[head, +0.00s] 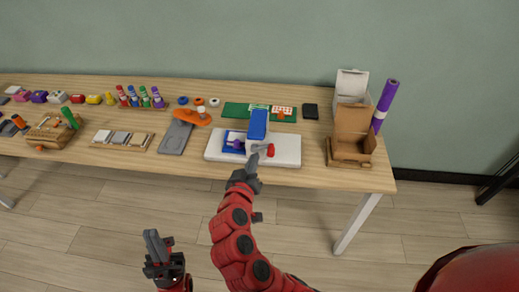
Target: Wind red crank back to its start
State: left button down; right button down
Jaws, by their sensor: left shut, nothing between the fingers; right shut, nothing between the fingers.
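The red crank (271,150) shows as a small red knob at the end of a grey arm, on the front of a blue and white device (258,124). The device stands on a white board (289,148) near the table's front edge. My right gripper (252,160) is shut and empty, its tips just left of and below the red knob. I cannot tell whether it touches the crank arm. My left gripper (152,237) is shut and empty, low in front of the table and away from the device.
A purple piece (237,144) sits on the board left of the crank. An open brown box (352,135) stands to the right. A grey plate with an orange tool (192,117) lies to the left. A green board (235,109) lies behind. Free table strips are narrow.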

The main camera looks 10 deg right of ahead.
jog(key=w+d+f+p, duration=0.4)
jog(key=w+d+f, duration=0.1)
jog(key=w, duration=0.2)
jog(key=shift+w+f, duration=0.35)
jog(key=shift+w, duration=0.05)
